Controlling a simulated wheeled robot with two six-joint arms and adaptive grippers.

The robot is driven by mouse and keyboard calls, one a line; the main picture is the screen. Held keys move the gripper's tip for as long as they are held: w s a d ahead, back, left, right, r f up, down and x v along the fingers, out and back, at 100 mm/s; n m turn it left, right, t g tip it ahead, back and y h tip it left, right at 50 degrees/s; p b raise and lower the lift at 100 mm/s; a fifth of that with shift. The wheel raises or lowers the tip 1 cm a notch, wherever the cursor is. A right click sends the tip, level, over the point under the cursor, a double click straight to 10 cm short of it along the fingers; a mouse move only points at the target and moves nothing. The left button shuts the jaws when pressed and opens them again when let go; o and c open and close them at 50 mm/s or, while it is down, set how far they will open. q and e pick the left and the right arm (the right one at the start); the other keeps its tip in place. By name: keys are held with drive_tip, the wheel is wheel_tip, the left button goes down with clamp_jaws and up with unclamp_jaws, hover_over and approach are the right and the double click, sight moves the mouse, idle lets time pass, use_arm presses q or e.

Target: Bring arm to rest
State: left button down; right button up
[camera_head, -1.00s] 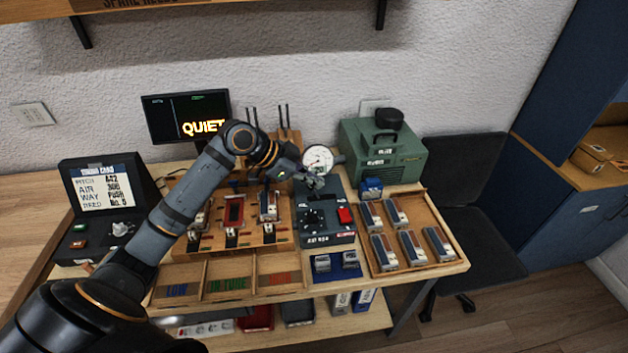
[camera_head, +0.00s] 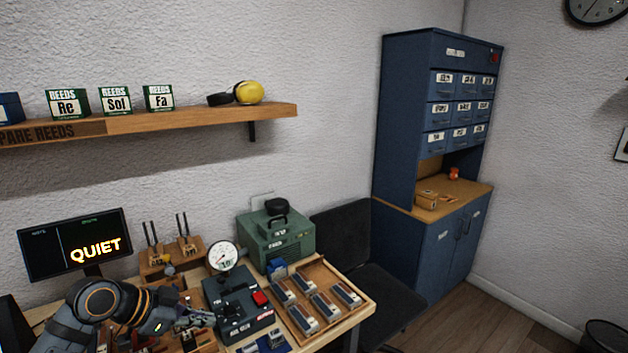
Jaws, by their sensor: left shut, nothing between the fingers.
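My left arm comes in from the lower left. My left gripper (camera_head: 203,318) is shut and empty. It hangs above the workbench, just left of the dark test box with the red button (camera_head: 240,303). I cannot tell its exact height over the bench. My right gripper is not in view.
A round gauge (camera_head: 223,258) and a green machine (camera_head: 277,238) stand behind the test box. A wooden tray (camera_head: 352,329) of several reed blocks lies to the right. A monitor (camera_head: 76,245) reads QUIET. A black chair (camera_head: 350,235) and blue cabinet (camera_head: 400,120) stand beyond.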

use_arm(q)
drive_tip(key=s+d+f+n+y, duration=0.1)
drive_tip(key=s+d+f+n, duration=0.15)
drive_tip(key=f, duration=0.65)
drive_tip(key=s+a+f+n+g+y, duration=0.1)
drive_tip(key=s+f+n+y, duration=0.25)
drive_tip(key=s, duration=0.65)
drive_tip(key=s+a+f+n+g+y, duration=0.1)
drive_tip(key=s+f+n+y, duration=0.3)
drive_tip(key=s, duration=0.5)
wheel_tip(320, 180, down, 27)
drive_tip(key=s+a+n+g, duration=0.1)
drive_tip(key=s+a+g, duration=0.1)
drive_tip(key=a, duration=0.1)
drive_tip(key=s+a+f+h, duration=0.1)
drive_tip(key=s+f, duration=1.6)
drive_tip(key=s, duration=0.2)
drive_tip(key=shift+g, duration=0.4)
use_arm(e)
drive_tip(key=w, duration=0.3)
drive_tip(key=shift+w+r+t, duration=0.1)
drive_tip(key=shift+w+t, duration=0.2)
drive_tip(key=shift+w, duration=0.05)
